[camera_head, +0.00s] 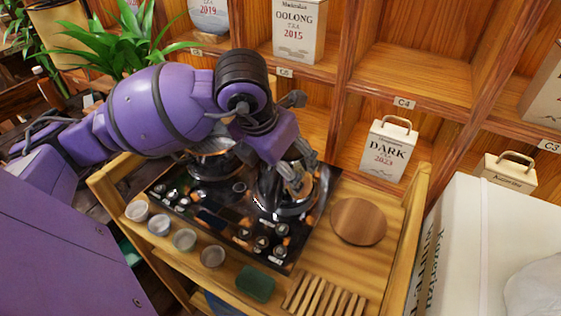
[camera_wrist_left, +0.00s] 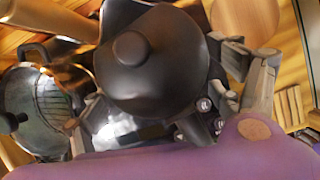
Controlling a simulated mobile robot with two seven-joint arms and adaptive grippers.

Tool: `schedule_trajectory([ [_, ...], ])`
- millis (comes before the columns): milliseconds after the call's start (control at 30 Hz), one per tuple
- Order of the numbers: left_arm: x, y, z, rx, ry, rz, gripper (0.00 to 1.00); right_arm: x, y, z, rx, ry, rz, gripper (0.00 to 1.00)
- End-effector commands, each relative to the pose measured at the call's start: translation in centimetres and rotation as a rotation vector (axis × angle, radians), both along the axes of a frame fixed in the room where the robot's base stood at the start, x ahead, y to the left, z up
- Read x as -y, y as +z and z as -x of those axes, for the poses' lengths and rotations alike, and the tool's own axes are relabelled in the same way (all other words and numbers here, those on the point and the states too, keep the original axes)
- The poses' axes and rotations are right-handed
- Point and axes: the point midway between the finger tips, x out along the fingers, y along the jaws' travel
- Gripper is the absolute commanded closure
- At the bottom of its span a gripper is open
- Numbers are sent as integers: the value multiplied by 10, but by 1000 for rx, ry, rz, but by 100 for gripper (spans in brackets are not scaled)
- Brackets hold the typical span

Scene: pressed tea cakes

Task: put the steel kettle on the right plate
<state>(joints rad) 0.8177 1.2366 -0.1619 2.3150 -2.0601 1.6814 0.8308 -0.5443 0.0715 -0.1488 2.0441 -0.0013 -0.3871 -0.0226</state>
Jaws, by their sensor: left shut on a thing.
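The steel kettle (camera_head: 287,201) is shiny and stands out at the right side of the black cooktop (camera_head: 190,213), over the right plate. My left gripper (camera_head: 294,176) reaches down from above and is shut on it. In the left wrist view the kettle's dark round lid and knob (camera_wrist_left: 132,50) lie between the fingers of the left gripper (camera_wrist_left: 170,98). The kettle looks roughly upright. The right plate is mostly hidden under it, and I cannot tell whether the base touches the plate. My right gripper is in neither view.
A second shiny pot (camera_head: 213,165) stands on the cooktop's left side, also in the wrist view (camera_wrist_left: 38,105). Several small cups (camera_head: 184,240) line the front. A round wooden board (camera_head: 358,221), a green block (camera_head: 255,284) and a slatted rack (camera_head: 325,296) lie nearby. Shelves rise behind.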

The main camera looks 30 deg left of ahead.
Motion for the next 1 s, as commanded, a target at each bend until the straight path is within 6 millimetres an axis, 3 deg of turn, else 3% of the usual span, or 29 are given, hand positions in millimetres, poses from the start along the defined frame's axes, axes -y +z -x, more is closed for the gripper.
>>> schedule_trajectory([
  [400,0,2,-1,6,0,0,78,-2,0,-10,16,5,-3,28],
  [1000,0,0,-1,6,0,0,78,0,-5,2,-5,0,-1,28],
])
